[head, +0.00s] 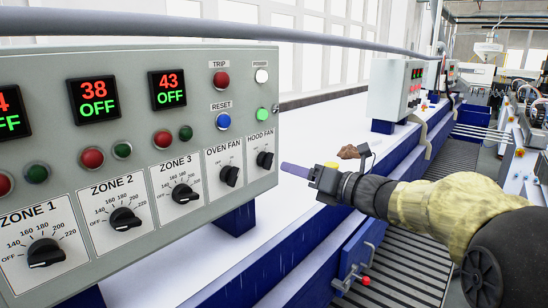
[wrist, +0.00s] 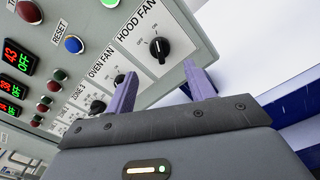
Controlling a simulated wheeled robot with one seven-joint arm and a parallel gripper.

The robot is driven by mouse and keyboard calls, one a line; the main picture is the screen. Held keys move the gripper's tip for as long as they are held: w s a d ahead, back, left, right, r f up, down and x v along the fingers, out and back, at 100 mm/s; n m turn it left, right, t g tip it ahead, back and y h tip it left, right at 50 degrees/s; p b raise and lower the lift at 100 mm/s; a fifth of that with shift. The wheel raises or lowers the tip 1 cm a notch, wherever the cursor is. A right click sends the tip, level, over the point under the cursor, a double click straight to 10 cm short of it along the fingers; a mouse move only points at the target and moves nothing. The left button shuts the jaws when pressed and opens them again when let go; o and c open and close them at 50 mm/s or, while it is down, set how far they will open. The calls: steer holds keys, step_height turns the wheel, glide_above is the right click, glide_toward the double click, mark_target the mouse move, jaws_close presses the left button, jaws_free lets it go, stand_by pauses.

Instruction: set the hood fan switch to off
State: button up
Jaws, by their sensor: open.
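The hood fan switch (head: 265,160) is a black rotary knob at the right end of the grey control panel (head: 150,135), under a HOOD FAN label. In the wrist view the knob (wrist: 158,46) shows beyond the fingertips and, in the picture, between them, with OFF and ON marks above it. Its exact setting is too small to tell for sure. My gripper (head: 290,169) is just right of the panel, apart from the knob. In the wrist view my gripper (wrist: 160,88) has its two purple fingers spread, with nothing between them.
The oven fan knob (head: 229,176) is close left of the hood fan knob. A green button (head: 262,114) and a blue reset button (head: 223,121) are above. A small brown object (head: 352,152) lies on the white surface behind my gripper. Space right of the panel is open.

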mark_target(272, 163)
steer(key=p+x, duration=0.2)
steer(key=x, duration=0.5)
steer(key=shift+w+a+p, duration=0.25)
steer(key=shift+a+p, duration=0.05)
steer(key=c, duration=1)
steer(key=shift+o, duration=0.2)
